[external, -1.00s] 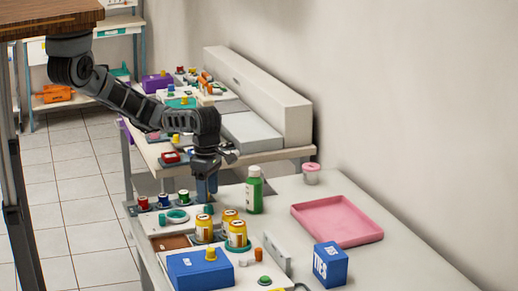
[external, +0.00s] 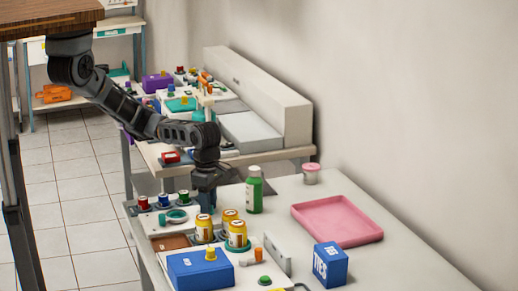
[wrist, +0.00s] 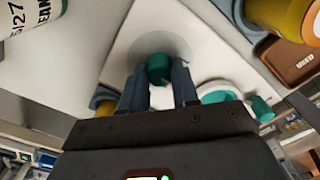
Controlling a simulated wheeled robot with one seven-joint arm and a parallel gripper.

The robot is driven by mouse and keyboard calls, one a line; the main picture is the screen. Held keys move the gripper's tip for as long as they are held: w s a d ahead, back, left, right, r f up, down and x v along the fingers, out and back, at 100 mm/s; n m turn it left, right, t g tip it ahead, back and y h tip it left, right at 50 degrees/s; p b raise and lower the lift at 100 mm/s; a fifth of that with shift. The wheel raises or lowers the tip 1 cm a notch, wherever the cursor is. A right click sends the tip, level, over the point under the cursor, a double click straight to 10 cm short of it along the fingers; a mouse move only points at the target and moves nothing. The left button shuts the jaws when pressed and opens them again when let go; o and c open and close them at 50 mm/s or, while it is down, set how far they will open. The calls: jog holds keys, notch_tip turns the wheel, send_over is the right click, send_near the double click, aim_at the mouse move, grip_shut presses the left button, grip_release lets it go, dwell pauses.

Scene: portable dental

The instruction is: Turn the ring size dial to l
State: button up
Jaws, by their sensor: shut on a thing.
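A teal-green knob (wrist: 159,66) stands on a round grey disc (wrist: 152,44) on a white board in the wrist view. It appears to be the dial, but I can read no size letters. My gripper (wrist: 158,82) has its two blue-grey fingers on either side of the knob and is shut on it. In the external view my gripper (external: 206,199) points down at the near table, just left of a green bottle (external: 254,191), and its fingers mostly hide the knob.
Several yellow jars (external: 236,233) stand just in front of my gripper. A teal ring-shaped piece (external: 176,216) and small coloured knobs lie to its left. A blue box (external: 200,271) is nearer.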

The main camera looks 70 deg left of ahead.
grip_shut()
jog(key=shift+n, duration=0.3)
jog(key=n+b, duration=0.1)
jog(key=n, duration=0.2)
jog(key=shift+f+n+b, duration=0.1)
jog(key=shift+n+b, duration=0.2)
jog(key=shift+b, duration=0.1)
jog(key=shift+n+b, duration=0.55)
jog(key=shift+n, duration=1.55)
jog(key=o, duration=0.6)
grip_release()
